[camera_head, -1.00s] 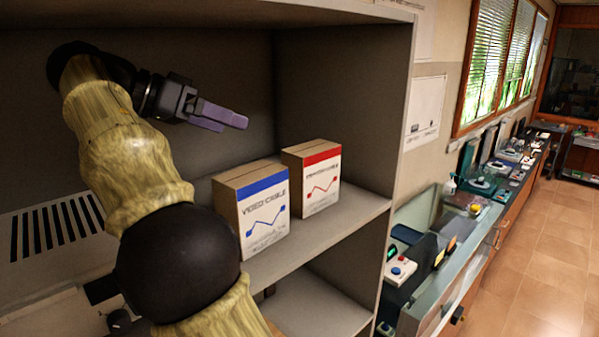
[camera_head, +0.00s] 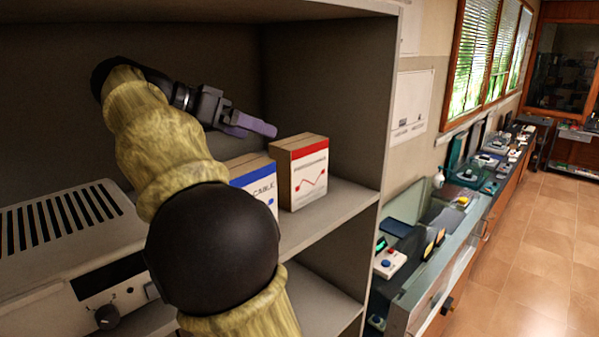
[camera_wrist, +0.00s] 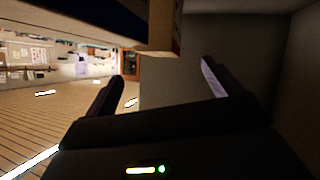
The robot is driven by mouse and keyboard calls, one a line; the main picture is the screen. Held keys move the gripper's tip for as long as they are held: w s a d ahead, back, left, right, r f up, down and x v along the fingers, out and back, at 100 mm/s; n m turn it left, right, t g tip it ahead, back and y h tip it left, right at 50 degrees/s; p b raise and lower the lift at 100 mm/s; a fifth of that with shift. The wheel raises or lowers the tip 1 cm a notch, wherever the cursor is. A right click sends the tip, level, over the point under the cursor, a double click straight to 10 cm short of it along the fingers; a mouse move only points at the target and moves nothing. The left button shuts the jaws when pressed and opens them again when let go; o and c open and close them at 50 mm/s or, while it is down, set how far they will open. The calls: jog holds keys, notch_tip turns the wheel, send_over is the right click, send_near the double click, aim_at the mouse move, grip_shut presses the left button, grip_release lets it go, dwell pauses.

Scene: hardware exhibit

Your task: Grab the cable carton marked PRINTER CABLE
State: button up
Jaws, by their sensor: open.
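A brown carton with a red band (camera_head: 308,172) stands upright on the shelf; its blurred lettering seems to read PRINTER CABLE. A similar carton with a blue band (camera_head: 255,180) stands to its left, its label showing CABLE, its lower left side hidden behind my arm. In the head view my gripper (camera_head: 262,128) appears just above and left of the red-banded carton, apart from it as far as I can tell. In the wrist view my gripper (camera_wrist: 162,82) has its two fingers spread with nothing between them.
The shelf board (camera_head: 335,208) has bare room right of the cartons, up to the cabinet's side panel (camera_head: 338,95). A grey vented device (camera_head: 70,240) stands at left. A glass display counter (camera_head: 440,275) runs along the wall at right, beside open tiled floor.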

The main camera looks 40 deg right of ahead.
aim_at(286, 143)
jog(key=b+x, duration=0.1)
jog(key=x, duration=0.3)
jog(key=shift+d+f, duration=0.15)
jog(key=shift+d, duration=0.25)
jog(key=shift+s, duration=0.1)
jog(key=b+x, duration=0.1)
jog(key=x, duration=0.4)
jog(key=shift+d, duration=0.2)
jog(key=shift+a, duration=0.15)
jog(key=c, duration=1.6)
